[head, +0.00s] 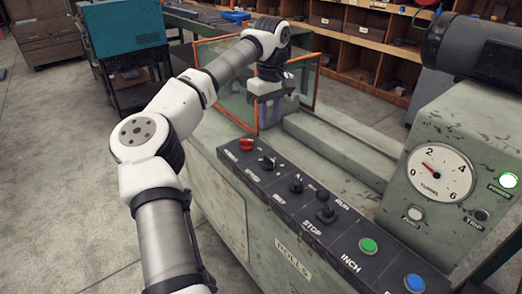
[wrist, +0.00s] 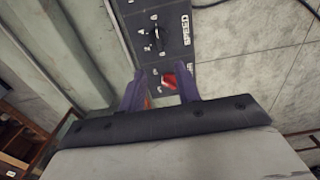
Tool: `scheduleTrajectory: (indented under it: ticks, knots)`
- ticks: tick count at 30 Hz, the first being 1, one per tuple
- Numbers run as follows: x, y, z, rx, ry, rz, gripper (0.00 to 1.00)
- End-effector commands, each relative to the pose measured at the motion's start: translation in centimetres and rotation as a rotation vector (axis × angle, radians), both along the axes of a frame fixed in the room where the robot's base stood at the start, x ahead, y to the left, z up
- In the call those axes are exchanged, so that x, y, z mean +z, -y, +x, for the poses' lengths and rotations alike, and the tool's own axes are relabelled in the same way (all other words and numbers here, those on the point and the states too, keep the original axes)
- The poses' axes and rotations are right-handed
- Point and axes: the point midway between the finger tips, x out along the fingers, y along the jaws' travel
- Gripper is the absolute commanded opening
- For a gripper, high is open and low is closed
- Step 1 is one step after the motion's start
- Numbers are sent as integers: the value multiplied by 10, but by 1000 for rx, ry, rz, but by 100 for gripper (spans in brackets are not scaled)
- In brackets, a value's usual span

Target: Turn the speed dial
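The speed dial is a small black knob (head: 268,162) on the dark sloping control panel (head: 262,190). In the wrist view the speed dial (wrist: 156,38) sits beside the word SPEED, with small scale marks on its other side. A red knob (head: 246,144) is its neighbour on the panel; the red knob (wrist: 169,80) also shows between my fingers in the wrist view. My gripper (head: 267,112) has purple fingers and hangs beyond the panel's far end. In the wrist view my gripper (wrist: 161,72) is open and empty, with the speed dial ahead of its fingertips.
An orange-framed clear guard (head: 222,72) stands close behind my gripper. A gauge (head: 440,172) is at right.

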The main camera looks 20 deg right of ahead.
Motion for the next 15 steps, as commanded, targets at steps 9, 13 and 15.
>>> scheduleTrajectory:
  ticks: [9, 13, 15]
  knots:
    - [-58, 0, -1, -1, -6, -4, 33]
    - [-85, 1, -2, 0, -5, -6, 33]
    - [-98, 1, -1, 0, -6, -6, 33]
